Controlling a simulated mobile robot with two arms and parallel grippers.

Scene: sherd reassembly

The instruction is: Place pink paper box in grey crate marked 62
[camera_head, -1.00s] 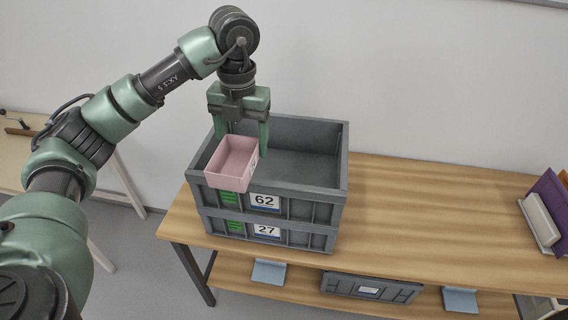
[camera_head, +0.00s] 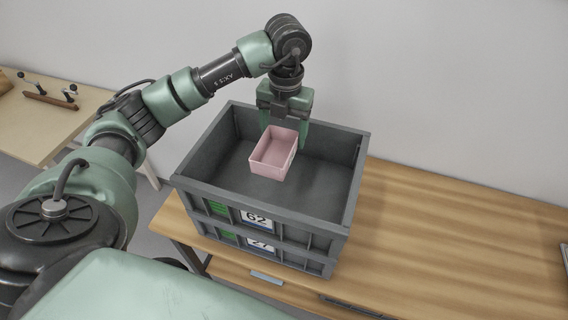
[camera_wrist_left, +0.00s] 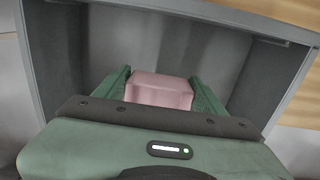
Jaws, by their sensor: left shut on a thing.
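The pink paper box (camera_head: 272,158) is open-topped and roughly upright in the head view. My left gripper (camera_head: 285,122) points down and is shut on the pink box, which also shows between its green fingers in the left wrist view (camera_wrist_left: 160,91). The box hangs over the open top of the grey crate marked 62 (camera_head: 257,219), within its walls as seen from above. I cannot tell how far it is above the crate floor. The crate's inner walls also show in the left wrist view (camera_wrist_left: 200,47). My right gripper is not in view.
Crate 62 is stacked on a grey crate marked 27 (camera_head: 260,246) at the left end of a wooden table (camera_head: 440,235). Another bench (camera_head: 45,125) with a handled tool stands at the far left.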

